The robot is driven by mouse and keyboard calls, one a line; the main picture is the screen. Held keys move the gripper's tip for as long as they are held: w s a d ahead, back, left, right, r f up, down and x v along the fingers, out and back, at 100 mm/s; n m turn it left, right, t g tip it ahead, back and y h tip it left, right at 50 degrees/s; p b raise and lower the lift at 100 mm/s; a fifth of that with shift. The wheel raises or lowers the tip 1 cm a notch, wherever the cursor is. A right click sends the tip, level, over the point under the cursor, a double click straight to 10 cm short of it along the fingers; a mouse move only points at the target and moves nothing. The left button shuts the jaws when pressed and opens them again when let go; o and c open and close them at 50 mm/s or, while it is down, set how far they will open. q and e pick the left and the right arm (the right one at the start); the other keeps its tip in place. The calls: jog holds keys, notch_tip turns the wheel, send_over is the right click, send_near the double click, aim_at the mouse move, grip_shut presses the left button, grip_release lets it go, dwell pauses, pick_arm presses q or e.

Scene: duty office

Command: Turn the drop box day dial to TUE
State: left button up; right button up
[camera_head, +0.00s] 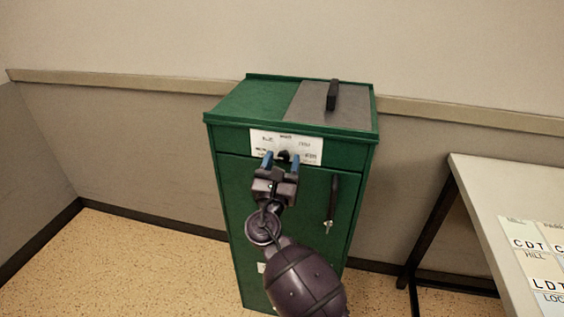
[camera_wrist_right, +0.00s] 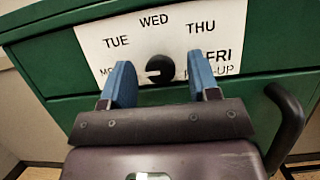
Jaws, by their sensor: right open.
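The green drop box (camera_head: 283,200) stands against the wall. A white day plate (camera_head: 313,148) is on its upper front; in the right wrist view the plate (camera_wrist_right: 160,40) reads TUE, WED, THU and FRI, with MON partly hidden at left. The black dial (camera_wrist_right: 159,70) sits at the plate's lower middle, with a pale mark on its left side, toward MON. My right gripper (camera_head: 281,161) is open, its blue fingers on either side of the dial. A gap shows between each finger and the dial in the right wrist view. My left gripper is not in view.
A grey lid panel with a black handle (camera_head: 332,95) is on top of the box. A table (camera_head: 500,200) with lettered cards stands at right. Floor at left is clear.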

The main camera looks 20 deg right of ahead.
jog(key=c, duration=0.9)
jog(key=m+g+h+b, duration=0.1)
jog(key=m, duration=0.1)
jog(key=shift+f+m, duration=0.15)
jog(key=shift+m, duration=0.25)
jog(key=m+g+h, duration=0.1)
jog(key=m, duration=0.2)
jog(key=m+g+h+b, duration=0.1)
jog(key=m, duration=0.1)
jog(key=shift+w+a+m, duration=0.1)
jog(key=shift+m, duration=0.3)
jog(key=shift+m+g+h, duration=0.3)
jog(key=shift+m+g, duration=0.7)
jog(key=shift+m, duration=0.9)
jog(key=shift+r, duration=0.2)
